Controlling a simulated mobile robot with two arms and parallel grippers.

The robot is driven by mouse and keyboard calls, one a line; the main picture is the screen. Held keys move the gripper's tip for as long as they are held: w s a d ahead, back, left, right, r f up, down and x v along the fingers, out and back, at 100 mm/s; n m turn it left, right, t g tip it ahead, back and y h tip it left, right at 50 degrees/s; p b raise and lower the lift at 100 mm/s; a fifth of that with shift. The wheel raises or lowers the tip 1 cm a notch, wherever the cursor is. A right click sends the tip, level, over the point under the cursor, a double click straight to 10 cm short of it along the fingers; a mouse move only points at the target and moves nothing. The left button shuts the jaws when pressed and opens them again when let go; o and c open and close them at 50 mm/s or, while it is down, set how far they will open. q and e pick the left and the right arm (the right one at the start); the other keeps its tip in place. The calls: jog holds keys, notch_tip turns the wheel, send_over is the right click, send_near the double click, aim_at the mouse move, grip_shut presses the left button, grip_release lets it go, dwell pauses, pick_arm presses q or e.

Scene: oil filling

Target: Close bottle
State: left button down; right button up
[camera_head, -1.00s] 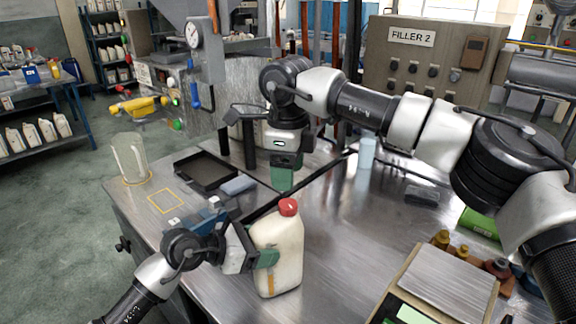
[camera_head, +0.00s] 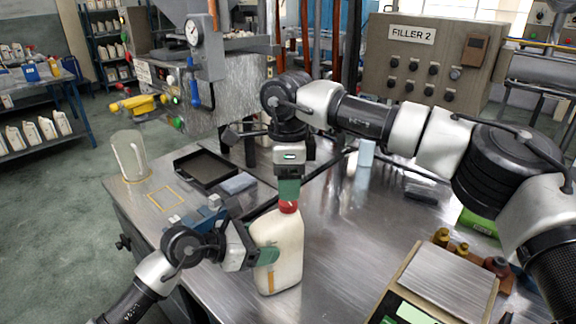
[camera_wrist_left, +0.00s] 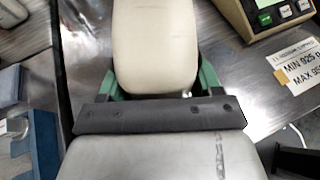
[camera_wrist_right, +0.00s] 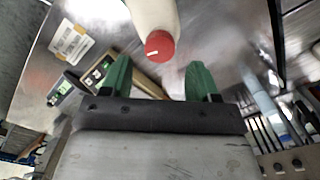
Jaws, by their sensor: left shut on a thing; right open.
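A cream-white bottle (camera_head: 279,250) with a red cap (camera_head: 288,207) stands upright on the steel table. The bottle also shows in the left wrist view (camera_wrist_left: 155,45). My left gripper (camera_head: 266,256) is shut on the bottle's body from the left. My right gripper (camera_head: 289,190) points down just above the red cap, and its fingers partly hide the cap in the head view. In the right wrist view the green fingers (camera_wrist_right: 160,82) are apart, and the red cap (camera_wrist_right: 159,44) sits beyond the gap between them, not gripped.
A scale (camera_head: 445,287) stands at the front right near several small brass weights. A black tray (camera_head: 206,168), a blue-grey cloth (camera_head: 238,183) and a clear jug (camera_head: 130,155) are at the left of the table (camera_head: 340,225).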

jog(key=shift+f, duration=2.35)
jog(key=c, duration=1)
jog(key=shift+o, duration=0.2)
jog(key=o, duration=1.1)
notch_tip(320, 180, up, 12)
